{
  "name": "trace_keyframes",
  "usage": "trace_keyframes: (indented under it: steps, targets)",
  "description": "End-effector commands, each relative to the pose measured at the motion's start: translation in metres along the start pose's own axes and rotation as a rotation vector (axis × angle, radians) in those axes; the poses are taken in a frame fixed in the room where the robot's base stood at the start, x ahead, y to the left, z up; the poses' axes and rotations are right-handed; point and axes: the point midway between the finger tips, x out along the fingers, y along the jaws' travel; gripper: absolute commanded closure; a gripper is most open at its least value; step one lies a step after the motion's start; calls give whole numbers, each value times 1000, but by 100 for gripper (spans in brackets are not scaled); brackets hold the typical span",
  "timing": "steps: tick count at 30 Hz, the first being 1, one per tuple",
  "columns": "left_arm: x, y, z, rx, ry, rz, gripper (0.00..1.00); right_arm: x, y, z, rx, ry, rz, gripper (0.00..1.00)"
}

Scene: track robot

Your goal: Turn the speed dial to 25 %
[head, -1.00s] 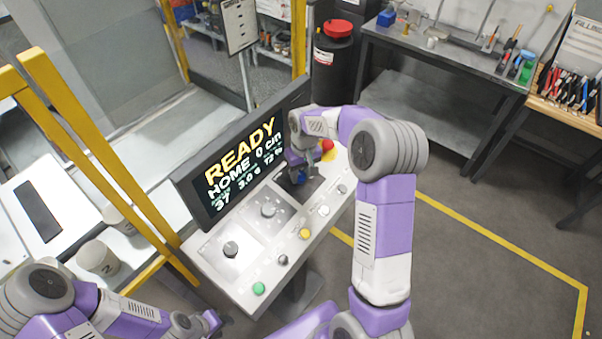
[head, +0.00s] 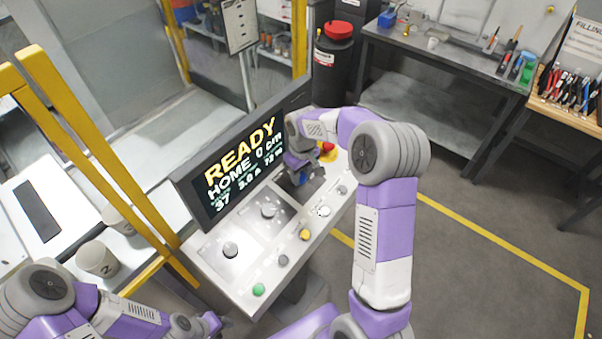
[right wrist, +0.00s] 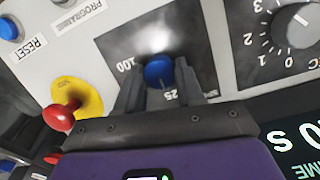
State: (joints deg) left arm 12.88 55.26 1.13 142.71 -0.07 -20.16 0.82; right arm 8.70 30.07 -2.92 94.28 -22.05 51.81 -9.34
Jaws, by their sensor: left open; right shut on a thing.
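The speed dial (right wrist: 159,73) is a blue knob on a dark plate, with "100" and "25" printed beside it in the right wrist view. My right gripper (right wrist: 160,90) is shut on the blue knob, one finger on each side. In the head view my right gripper (head: 300,172) is at the far end of the control panel (head: 218,275), and the arm mostly hides the dial. The screen (head: 237,165) reads READY and HOME 0 cm. My left gripper (head: 212,325) is low at the left, away from the panel, small in view.
A red emergency button (right wrist: 62,115) on a yellow base is close beside my right gripper. A black knob with a numbered scale (right wrist: 295,22) is on the other side. A green button (head: 258,289) and a yellow button (head: 305,234) lie along the panel's front. Yellow posts (head: 105,150) stand at left.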

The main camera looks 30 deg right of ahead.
Motion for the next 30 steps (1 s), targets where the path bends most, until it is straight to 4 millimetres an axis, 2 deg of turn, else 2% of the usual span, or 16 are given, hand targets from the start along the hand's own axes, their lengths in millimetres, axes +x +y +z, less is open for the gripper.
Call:
trace_keyframes:
  steps: [1, 5, 6, 16, 24, 30]
  targets:
    - [0, 0, 0, 0, 0, 0, 57, -1, 1, -1, 1, 3, 1, 60]
    - [0, 0, 0, 0, 0, 0, 57, -1, 0, 0, 1, 2, 1, 40]
    - [0, 0, 0, 0, 0, 0, 57, 0, 0, 0, 1, 2, 1, 38]
    - [0, 0, 0, 0, 0, 0, 57, -6, 0, -1, 1, 3, 1, 38]
    - [-1, 0, 0, 0, 0, 0, 57, -49, 0, -1, 2, 5, 1, 38]
    - [-2, 1, 0, 0, 0, 0, 57, -72, 0, -1, 2, 3, 1, 38]
